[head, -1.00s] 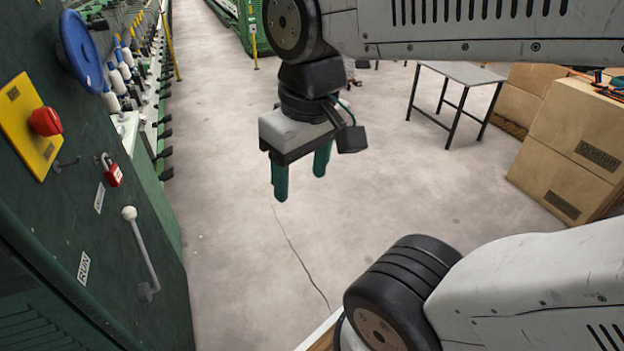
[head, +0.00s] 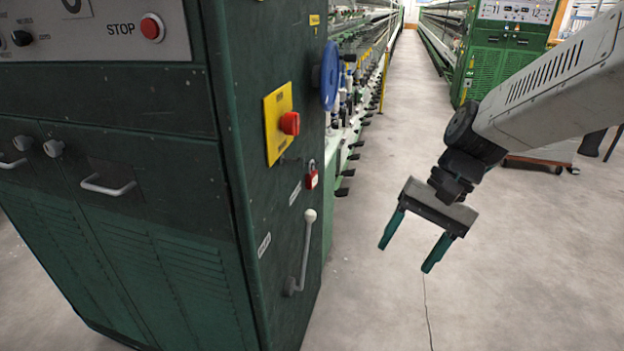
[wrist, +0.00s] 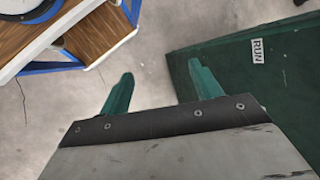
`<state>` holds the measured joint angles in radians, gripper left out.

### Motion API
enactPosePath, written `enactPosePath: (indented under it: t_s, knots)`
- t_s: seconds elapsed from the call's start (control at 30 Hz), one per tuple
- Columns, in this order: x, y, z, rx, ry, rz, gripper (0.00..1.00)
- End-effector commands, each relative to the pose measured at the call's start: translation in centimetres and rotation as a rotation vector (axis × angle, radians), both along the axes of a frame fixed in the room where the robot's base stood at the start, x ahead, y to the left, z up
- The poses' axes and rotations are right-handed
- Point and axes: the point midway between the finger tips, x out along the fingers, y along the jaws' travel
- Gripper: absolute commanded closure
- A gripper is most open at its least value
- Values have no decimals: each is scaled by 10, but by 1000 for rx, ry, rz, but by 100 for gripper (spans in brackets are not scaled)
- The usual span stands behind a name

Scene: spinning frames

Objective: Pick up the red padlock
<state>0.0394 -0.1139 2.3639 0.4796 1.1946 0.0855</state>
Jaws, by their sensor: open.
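The red padlock (head: 312,179) hangs by its shackle on the right-hand side panel of the dark green machine cabinet. It is below the red knob on the yellow plate and above the white-knobbed lever. My gripper (head: 408,258) is open and empty, with its green fingers pointing down over the floor. It is to the right of the padlock and clear of the cabinet in the head view. The wrist view shows both green fingers (wrist: 158,85) apart with nothing between them. The padlock does not show in the wrist view.
The cabinet (head: 130,215) fills the left side. A yellow plate with a red knob (head: 289,123), a blue handwheel (head: 330,75) and a lever (head: 304,250) stick out near the padlock. The concrete floor (head: 370,290) is clear. Another green machine (head: 490,70) stands behind.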

Motion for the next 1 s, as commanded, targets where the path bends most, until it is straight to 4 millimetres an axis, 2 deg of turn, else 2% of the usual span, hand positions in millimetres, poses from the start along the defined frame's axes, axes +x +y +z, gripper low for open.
enactPosePath:
  t_s: [0.03,0.17,0.3,0.37,0.5,0.6,0.7,0.77,0.87,1.0]
  knots:
    - [19,10,-9,49,44,-68,36]
    - [71,36,-29,187,149,-282,36]
    - [138,58,-54,335,269,-551,36]
    - [168,65,-66,399,324,-678,36]
    - [243,70,-92,555,448,-989,36]
    - [286,67,-96,660,510,-1172,36]
    - [317,61,-82,753,542,-1292,36]
    - [329,58,-74,793,559,-1342,36]
    - [336,58,-72,819,596,-1397,36]
    - [342,70,-76,814,609,-1400,36]
